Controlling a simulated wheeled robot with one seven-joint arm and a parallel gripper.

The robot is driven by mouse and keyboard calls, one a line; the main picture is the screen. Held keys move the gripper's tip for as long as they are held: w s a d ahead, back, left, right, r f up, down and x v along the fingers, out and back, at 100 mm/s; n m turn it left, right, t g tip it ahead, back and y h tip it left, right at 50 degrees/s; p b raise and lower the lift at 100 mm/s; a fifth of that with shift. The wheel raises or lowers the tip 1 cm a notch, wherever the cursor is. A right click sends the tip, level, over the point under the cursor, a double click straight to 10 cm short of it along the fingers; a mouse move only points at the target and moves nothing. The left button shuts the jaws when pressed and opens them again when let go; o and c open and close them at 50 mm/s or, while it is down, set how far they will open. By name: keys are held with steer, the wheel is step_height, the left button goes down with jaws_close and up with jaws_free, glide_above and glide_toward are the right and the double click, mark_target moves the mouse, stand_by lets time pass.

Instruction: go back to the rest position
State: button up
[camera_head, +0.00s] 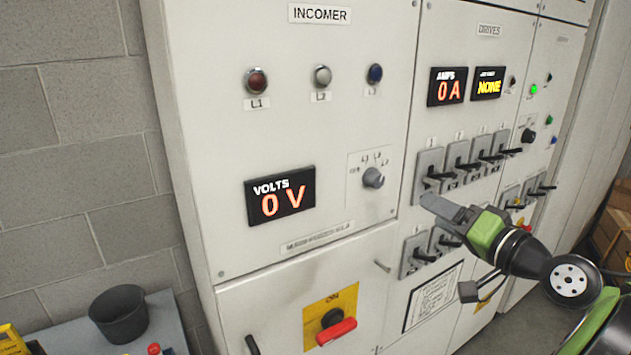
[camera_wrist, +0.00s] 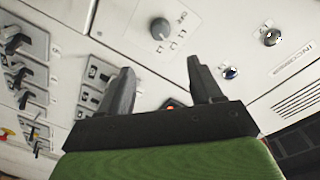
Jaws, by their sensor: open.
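My gripper (camera_head: 436,207) is in front of the drive row, at the left edge of the DRIVES panel, between the upper and lower rows of switches. In the wrist view its two fingers (camera_wrist: 163,88) stand apart with nothing between them. The selector knob (camera_head: 373,178) on the INCOMER panel is to the left of the fingertips in the head view. That knob also shows beyond the fingers in the wrist view (camera_wrist: 160,29). I cannot tell whether a fingertip touches the panel. My arm comes in from the lower right.
The INCOMER panel has a display (camera_head: 280,196) reading 0 V and a red rotary handle (camera_head: 337,331) on a yellow plate. Upper switches (camera_head: 429,175) stick out close to my gripper. A black bucket (camera_head: 119,313) is on a surface at lower left. Cardboard boxes (camera_head: 612,235) are at right.

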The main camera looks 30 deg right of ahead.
steer(key=w+a+f+n+g+y, duration=0.1)
steer(key=w+a+f+n+g, duration=0.3)
steer(key=a, duration=0.6)
steer(key=w+a+f+n+g+y, duration=0.15)
steer(key=w+a+f+g, duration=0.35)
steer(key=a, duration=0.5)
steer(key=s+a+f+n+g+h, duration=0.1)
steer(key=s+a+f+n, duration=0.1)
steer(key=s+a, duration=0.3)
steer(key=s+a+f+n+g+h, duration=0.1)
steer(key=s+a+f, duration=0.3)
steer(key=s, duration=1)
steer(key=shift+a+f+n+g, duration=0.2)
steer(key=shift+a+n+g, duration=0.2)
steer(key=shift+n+g, duration=0.15)
